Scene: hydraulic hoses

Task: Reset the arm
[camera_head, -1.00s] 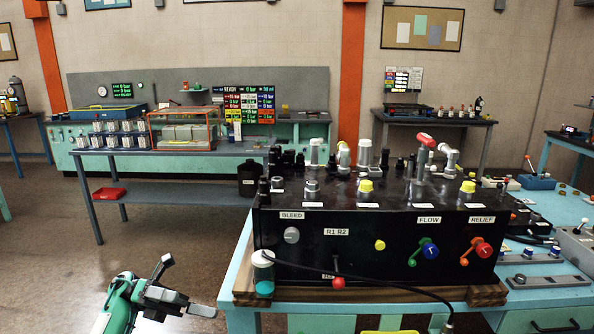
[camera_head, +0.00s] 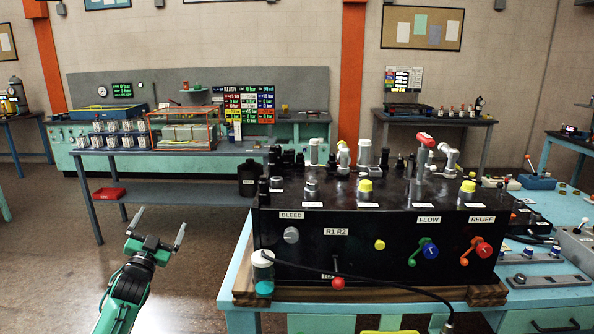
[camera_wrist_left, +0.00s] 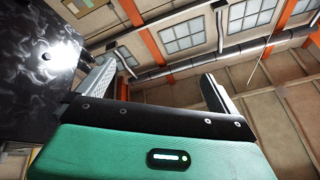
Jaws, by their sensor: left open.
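My left gripper (camera_head: 159,229) is at the lower left of the head view, in free air left of the blue bench. Its two fingers point up and stand wide apart with nothing between them. In the left wrist view the open fingers (camera_wrist_left: 160,88) point toward the upper wall and ceiling. The black hydraulic box (camera_head: 330,262) stands on the bench to the right, apart from the gripper. My right gripper is not in view.
A jar with teal liquid (camera_head: 263,285) stands at the box's left front corner, and a black hose (camera_head: 380,278) runs across the front. A grey table (camera_head: 170,192) with a red tray (camera_head: 109,193) is behind. The floor around my left arm is clear.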

